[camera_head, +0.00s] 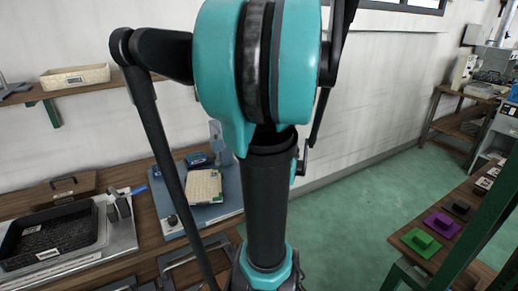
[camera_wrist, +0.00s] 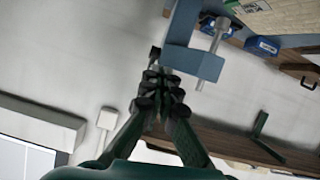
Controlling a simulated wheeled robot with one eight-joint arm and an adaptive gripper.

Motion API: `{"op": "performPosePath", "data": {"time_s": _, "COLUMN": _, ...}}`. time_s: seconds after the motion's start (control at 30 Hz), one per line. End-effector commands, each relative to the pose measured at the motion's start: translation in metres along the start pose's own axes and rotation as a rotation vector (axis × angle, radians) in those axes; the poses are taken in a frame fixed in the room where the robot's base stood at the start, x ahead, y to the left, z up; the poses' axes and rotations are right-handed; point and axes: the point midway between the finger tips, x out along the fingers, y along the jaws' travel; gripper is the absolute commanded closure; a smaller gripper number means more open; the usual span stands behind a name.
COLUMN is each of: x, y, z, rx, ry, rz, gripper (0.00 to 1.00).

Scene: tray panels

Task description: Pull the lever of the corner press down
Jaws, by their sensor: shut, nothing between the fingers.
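The corner press shows in the head view as a blue-grey base (camera_head: 228,187) with a post (camera_head: 215,131), partly behind my arm; a printed pad lies on the base. In the wrist view its blue-grey bracket (camera_wrist: 190,60) carries a silver rod (camera_wrist: 214,40). A small dark knob (camera_wrist: 154,52), which looks like the lever's end, shows left of the bracket. My gripper (camera_wrist: 160,82) is shut and empty, its fingertips close below the knob; I cannot tell whether they touch it. My arm hides the gripper in the head view.
A black tray (camera_head: 98,231) and a wooden box with a handle (camera_head: 42,191) stand left of the press. A wall shelf (camera_head: 84,89) with a pale box (camera_head: 75,76) is above. Green floor between is clear.

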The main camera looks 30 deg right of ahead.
Motion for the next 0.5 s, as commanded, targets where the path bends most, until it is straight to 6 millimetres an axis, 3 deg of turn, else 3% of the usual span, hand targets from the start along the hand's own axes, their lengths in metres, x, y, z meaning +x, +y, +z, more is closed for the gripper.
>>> {"op": "performPosePath", "data": {"time_s": 0.5, "x": -0.063, "y": 0.000, "z": 0.014, "rx": 0.002, "ry": 0.000, "rz": 0.003, "gripper": 1.00}}
